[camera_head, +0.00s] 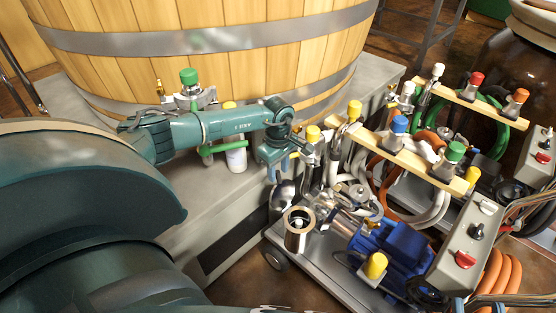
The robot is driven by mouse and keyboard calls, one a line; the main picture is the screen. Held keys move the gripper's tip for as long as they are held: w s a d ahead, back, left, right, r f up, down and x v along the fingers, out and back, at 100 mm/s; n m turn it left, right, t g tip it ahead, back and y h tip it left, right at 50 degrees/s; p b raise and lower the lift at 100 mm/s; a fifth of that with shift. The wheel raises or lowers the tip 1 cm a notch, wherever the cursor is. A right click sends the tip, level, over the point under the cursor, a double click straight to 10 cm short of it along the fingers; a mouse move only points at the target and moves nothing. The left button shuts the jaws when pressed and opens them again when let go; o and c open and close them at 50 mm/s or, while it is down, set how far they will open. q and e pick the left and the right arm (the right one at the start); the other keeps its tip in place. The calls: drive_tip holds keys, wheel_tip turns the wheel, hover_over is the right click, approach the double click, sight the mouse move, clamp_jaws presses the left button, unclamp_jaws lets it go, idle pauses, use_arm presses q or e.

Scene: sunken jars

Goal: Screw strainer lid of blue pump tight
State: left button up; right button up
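The blue pump (392,248) stands on a low grey trolley at the lower right. An upright steel cylinder (299,230) with an open, brass-coloured inside stands at its left end and looks like the strainer body; no lid sits on it. I cannot clearly make out the strainer lid among the crowded metal fittings. My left arm reaches in from the left, and my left gripper (290,165) points down above and behind the cylinder, apart from it, close to the fittings. Its fingers are small and partly lost against the clutter, so its opening is unclear.
A wooden vat (200,55) stands on a stone plinth (215,215) behind. Wooden bars (420,160) with coloured-capped valves and hoses crowd the right. A control box (466,250) stands right of the pump, with orange hose (498,275) beside it. A yellow-capped part (374,266) stands before the motor.

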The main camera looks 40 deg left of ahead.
sight(281, 189)
use_arm(q)
drive_tip(key=shift+f+b, duration=1.05)
drive_tip(key=shift+f, duration=0.4)
drive_tip(key=shift+d, duration=0.1)
drive_tip(key=c, duration=0.4)
